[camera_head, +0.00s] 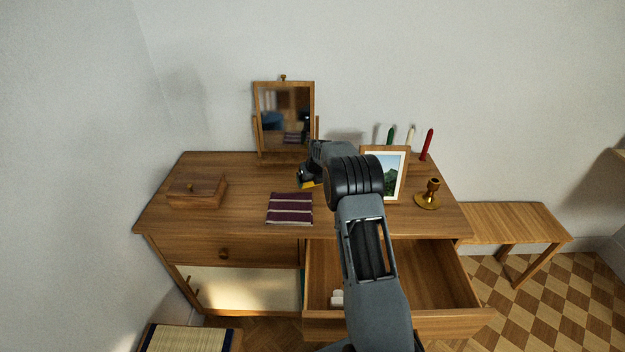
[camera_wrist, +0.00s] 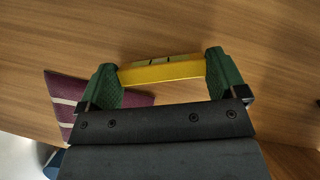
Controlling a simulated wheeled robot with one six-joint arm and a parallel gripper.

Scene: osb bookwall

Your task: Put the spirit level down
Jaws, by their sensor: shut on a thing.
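The yellow spirit level (camera_wrist: 160,73) is between the two green fingertips of my gripper (camera_wrist: 163,78) in the wrist view. My gripper is shut on it, with one finger at each end. In the head view a small yellow part of the level (camera_head: 308,184) shows beside my gripper (camera_head: 306,178), over the wooden dresser top (camera_head: 235,215). My arm hides much of the gripper there. I cannot tell whether the level touches the wood.
A striped purple cloth (camera_head: 290,209) lies just in front of the gripper. A wooden box (camera_head: 197,190) is left, a mirror (camera_head: 285,118) behind. A picture frame (camera_head: 396,172), brass candlestick (camera_head: 429,195) and several candles stand right. A drawer (camera_head: 440,280) is pulled open below.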

